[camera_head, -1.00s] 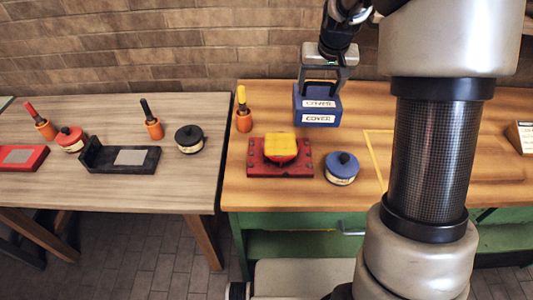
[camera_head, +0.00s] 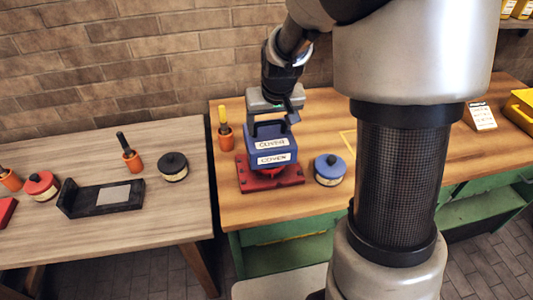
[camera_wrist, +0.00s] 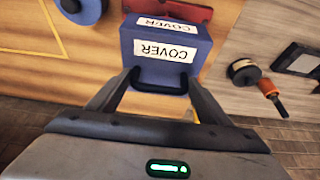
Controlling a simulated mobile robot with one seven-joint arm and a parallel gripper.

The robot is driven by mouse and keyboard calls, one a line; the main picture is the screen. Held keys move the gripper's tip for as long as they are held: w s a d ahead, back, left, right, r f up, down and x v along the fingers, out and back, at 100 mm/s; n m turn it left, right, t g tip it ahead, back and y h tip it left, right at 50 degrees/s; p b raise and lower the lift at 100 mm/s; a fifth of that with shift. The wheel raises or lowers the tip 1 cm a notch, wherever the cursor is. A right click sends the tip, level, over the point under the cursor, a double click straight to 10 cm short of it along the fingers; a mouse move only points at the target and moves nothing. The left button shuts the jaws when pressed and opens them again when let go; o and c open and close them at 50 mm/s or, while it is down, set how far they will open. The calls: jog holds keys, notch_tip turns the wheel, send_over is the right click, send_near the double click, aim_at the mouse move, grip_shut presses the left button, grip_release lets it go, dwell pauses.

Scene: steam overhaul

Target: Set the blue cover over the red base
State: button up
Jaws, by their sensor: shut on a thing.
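The blue cover (camera_head: 272,147) is a box with white "COVER" labels and a dark handle on top. My gripper (camera_head: 268,125) is shut on that handle. In the wrist view the cover (camera_wrist: 152,68) hangs upright between my gripper's fingers (camera_wrist: 160,85). The red base (camera_head: 290,178) lies on the wooden bench below the cover. Its red edge also shows behind the cover in the wrist view (camera_wrist: 195,14). The cover hides most of the base and the yellow-topped part on it. I cannot tell whether the cover touches the base.
A blue round pot (camera_head: 330,169) stands close right of the base. An orange holder with a yellow-handled tool (camera_head: 226,138) stands behind left. A grey table (camera_head: 120,215) at left bears a black fixture (camera_head: 100,198) and a black pot (camera_head: 173,166). A yellow box (camera_head: 520,108) is far right.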

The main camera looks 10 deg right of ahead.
aim_at(271, 139)
jog(key=shift+f, duration=3.45)
jog(key=shift+f+b, duration=0.2)
jog(key=shift+b, duration=0.2)
jog(key=o, duration=1.8)
